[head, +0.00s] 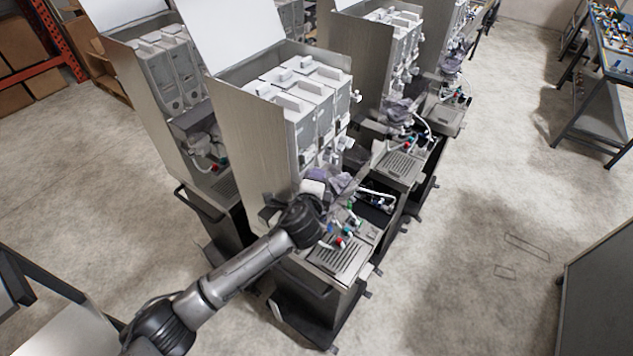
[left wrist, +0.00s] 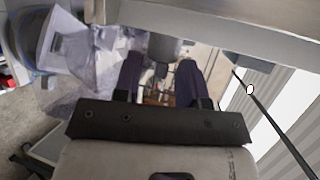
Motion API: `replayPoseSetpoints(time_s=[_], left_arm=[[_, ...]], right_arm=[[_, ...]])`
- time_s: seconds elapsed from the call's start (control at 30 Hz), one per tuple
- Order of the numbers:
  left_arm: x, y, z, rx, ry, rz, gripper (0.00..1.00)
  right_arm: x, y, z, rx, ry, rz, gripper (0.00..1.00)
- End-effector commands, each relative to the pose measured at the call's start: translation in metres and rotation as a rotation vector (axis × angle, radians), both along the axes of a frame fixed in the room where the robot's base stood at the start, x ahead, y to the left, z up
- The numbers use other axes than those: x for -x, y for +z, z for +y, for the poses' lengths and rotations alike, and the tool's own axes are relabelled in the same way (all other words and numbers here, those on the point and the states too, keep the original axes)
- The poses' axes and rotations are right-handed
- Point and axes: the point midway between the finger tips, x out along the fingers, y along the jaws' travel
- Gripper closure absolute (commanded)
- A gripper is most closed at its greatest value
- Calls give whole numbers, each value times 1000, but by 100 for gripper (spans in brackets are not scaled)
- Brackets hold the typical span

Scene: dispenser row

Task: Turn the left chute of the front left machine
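The nearest dispenser machine (head: 250,135) stands in the middle of the head view, with its lid up and white canisters (head: 305,85) on top. Below the canisters are a white piece (head: 313,187) and greyish-purple translucent chute parts (head: 341,182); I cannot tell the separate chutes apart. My left gripper is at the machine's front left, just below the canisters, mostly hidden by its own wrist. In the left wrist view, the two dark fingers of my left gripper (left wrist: 160,82) are apart. A translucent chute part (left wrist: 90,65) is left of them, and a grey part (left wrist: 165,46) shows beyond them. My right gripper does not show.
A drip tray (head: 340,258) and small coloured fittings (head: 349,222) lie below the gripper. A second machine (head: 165,75) stands close on the left, and others (head: 385,45) stand behind. The floor (head: 470,230) on the right is clear.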

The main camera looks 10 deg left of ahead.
Motion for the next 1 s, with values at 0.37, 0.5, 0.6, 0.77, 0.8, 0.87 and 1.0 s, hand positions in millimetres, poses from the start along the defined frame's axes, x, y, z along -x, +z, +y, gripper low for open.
replayPoseSetpoints(time_s=[0.37, 0.5, 0.6, 0.77, 0.8, 0.87, 1.0], left_arm=[[24, 5, 2, 1, -2, -2, 62], [48, 10, 5, 2, -3, -1, 62], [65, 15, 7, 2, -3, -1, 62], [92, 22, 9, 2, -2, -1, 62], [98, 24, 10, 2, -3, -1, 62], [106, 26, 11, 2, -2, -1, 62], [120, 31, 13, 1, -1, -1, 62]], right_arm=[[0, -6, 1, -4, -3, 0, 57], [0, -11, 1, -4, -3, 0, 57], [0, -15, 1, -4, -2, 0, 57], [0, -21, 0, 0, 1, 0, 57], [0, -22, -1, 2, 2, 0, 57], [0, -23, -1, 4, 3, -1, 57], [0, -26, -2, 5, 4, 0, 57]])
